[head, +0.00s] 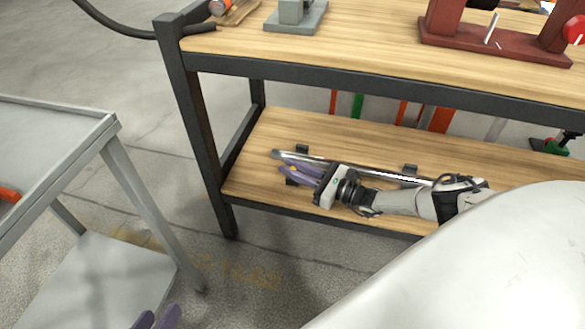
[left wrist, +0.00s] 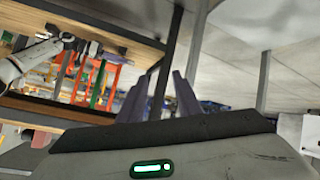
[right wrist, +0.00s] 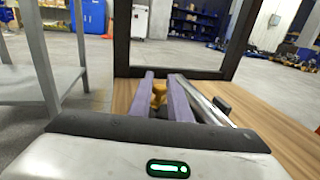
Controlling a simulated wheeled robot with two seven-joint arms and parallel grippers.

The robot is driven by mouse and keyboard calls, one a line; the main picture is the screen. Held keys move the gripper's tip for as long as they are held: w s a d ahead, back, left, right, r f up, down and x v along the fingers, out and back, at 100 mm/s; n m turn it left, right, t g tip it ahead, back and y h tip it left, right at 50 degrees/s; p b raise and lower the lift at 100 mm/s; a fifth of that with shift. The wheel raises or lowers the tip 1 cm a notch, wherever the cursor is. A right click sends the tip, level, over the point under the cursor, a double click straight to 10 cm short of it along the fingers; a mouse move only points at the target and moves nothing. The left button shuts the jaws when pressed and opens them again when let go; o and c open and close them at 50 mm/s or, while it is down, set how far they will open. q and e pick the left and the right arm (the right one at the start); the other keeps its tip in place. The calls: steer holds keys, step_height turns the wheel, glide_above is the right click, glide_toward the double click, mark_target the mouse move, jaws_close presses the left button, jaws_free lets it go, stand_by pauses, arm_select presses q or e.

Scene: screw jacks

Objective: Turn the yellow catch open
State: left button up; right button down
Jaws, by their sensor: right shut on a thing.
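The yellow catch (right wrist: 158,92) shows in the right wrist view between the two purple fingers of my right gripper (right wrist: 163,85). The fingers are close together on it and hide part of it. In the head view my right gripper (head: 300,172) is low over the lower wooden shelf, beside a long metal bar, and the catch cannot be made out there. My left gripper (head: 155,318) shows only its purple fingertips at the bottom edge of the head view. In the left wrist view its fingers (left wrist: 160,90) stand apart with nothing between them.
The metal bar (right wrist: 207,101) lies along the lower shelf (head: 262,182) in black brackets (head: 409,170). The bench top (head: 380,35) is above, with a red stand (head: 490,45) and a grey block (head: 294,18). A grey cart (head: 60,135) stands left, with open floor between.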

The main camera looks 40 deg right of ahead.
steer(key=c, duration=1.7)
jaws_free()
